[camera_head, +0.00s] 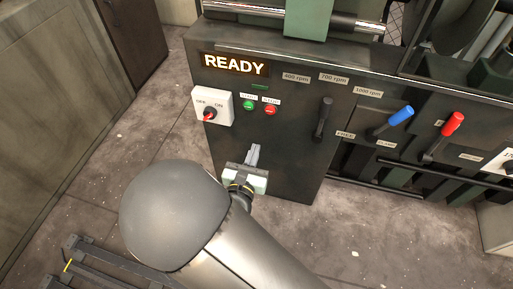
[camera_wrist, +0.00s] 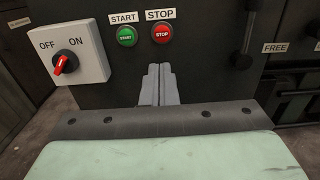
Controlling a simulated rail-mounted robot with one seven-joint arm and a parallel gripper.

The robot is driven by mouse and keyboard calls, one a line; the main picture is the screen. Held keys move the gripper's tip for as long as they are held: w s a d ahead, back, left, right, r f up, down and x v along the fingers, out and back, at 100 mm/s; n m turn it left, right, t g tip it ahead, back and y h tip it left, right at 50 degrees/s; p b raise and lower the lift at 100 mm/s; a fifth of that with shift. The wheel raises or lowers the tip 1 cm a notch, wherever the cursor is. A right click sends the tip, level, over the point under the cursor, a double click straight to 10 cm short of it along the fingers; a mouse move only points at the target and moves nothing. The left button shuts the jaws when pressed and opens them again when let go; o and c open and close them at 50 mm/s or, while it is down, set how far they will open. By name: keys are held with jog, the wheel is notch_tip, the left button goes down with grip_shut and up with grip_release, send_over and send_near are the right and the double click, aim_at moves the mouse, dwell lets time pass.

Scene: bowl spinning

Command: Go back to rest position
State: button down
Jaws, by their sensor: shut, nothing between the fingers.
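My gripper (camera_head: 253,155) is shut and empty, in front of the dark front panel of the machine (camera_head: 290,150), below its buttons. In the wrist view the two grey fingers (camera_wrist: 158,84) stand together, pointing at the panel. The fingers appear below the green START button (camera_wrist: 126,36) and the red STOP button (camera_wrist: 162,33). A white switch box (camera_wrist: 74,52) with a red knob sits to the left, marked OFF and ON. I cannot tell exactly how far the fingertips are from the panel.
A lit sign (camera_head: 234,64) reads READY. A black lever (camera_head: 323,118), a blue-handled lever (camera_head: 394,121) and a red-handled lever (camera_head: 444,134) stick out to the right. A cabinet (camera_head: 65,95) stands at the left. The concrete floor (camera_head: 142,140) between is open.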

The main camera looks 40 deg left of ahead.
jog(key=w+d+r+m+h+p, duration=0.5)
jog(key=w+d+r+m+h, duration=0.3)
jog(key=d, duration=0.4)
jog(key=d+r+m+g+h+p, duration=0.45)
jog(key=d+m, duration=0.25)
jog(key=d, duration=0.4)
jog(key=d+r+m+g+h+p, duration=0.35)
jog(key=d+r+m+g, duration=0.3)
jog(key=d, duration=0.55)
jog(key=s+d+r+m+g+y+p, duration=0.1)
jog(key=s+d+r+m+g+p, duration=0.35)
jog(key=s+d+m, duration=0.2)
jog(key=s+r+m+y+p, duration=0.6)
jog(key=r+m+y+p, duration=0.1)
jog(key=r+m, duration=0.4)
jog(key=shift+d+r+m+g+y, duration=0.2)
jog(key=shift+m+g+y, duration=0.25)
jog(key=shift+y, duration=0.45)
jog(key=shift+w, duration=0.1)
dwell(0.3)
